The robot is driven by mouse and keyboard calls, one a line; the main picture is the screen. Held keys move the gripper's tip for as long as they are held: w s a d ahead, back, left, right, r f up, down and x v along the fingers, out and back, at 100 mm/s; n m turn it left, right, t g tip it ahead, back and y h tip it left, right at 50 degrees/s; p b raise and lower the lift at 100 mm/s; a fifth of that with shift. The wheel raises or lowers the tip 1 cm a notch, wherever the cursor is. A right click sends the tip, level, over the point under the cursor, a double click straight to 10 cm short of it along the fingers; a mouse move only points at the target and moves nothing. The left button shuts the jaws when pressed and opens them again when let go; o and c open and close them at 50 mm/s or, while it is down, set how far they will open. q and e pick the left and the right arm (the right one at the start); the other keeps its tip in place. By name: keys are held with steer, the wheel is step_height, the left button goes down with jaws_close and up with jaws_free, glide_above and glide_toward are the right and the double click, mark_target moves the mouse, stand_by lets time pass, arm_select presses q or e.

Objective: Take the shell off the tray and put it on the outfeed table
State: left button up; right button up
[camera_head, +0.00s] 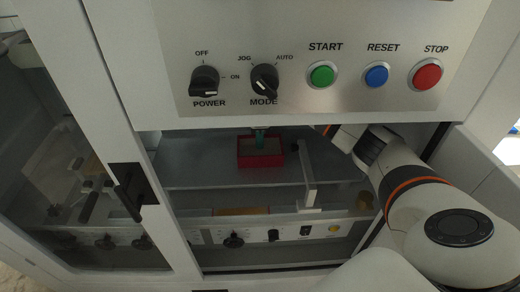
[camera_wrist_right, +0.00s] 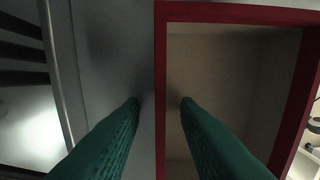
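The shell is an open-topped box with red walls and a greyish-beige inside (camera_head: 262,161). It sits on the grey tray (camera_head: 195,172) inside the machine opening. My right gripper (camera_head: 259,136) reaches in from the right and has its green fingertips at the shell's far side. In the right wrist view, the green fingers (camera_wrist_right: 160,104) are apart and straddle one red wall of the shell (camera_wrist_right: 161,75), one finger outside and one inside, with gaps to the wall. My left gripper is not in view. I cannot identify the outfeed table.
A control panel (camera_head: 340,95) with knobs and START, RESET and STOP buttons hangs above the opening. A pale upright post (camera_head: 308,180) stands right of the shell. A glazed door with a black handle (camera_head: 131,188) is on the left. A lower strip holds more knobs (camera_head: 233,241).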

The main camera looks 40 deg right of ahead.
steer(key=shift+c, duration=0.4)
jaws_close()
